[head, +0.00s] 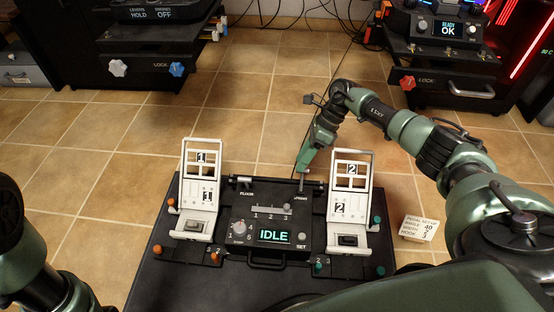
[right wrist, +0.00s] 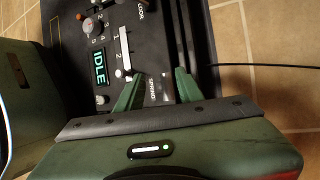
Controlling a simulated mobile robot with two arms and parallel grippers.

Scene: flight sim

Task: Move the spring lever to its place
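In the right wrist view the pale knob (right wrist: 120,73) sits at the near end of the slot, left of my fingers. My right gripper (head: 302,180) is just behind and above the box's back right part.
White pedals, left (head: 201,190) and right (head: 349,200), stand on both sides of the box. The box screen (head: 274,235) reads IDLE. A pedal set-up card (head: 418,228) lies at the right. Machines with lock knobs stand at the back; the tiled floor between is clear.

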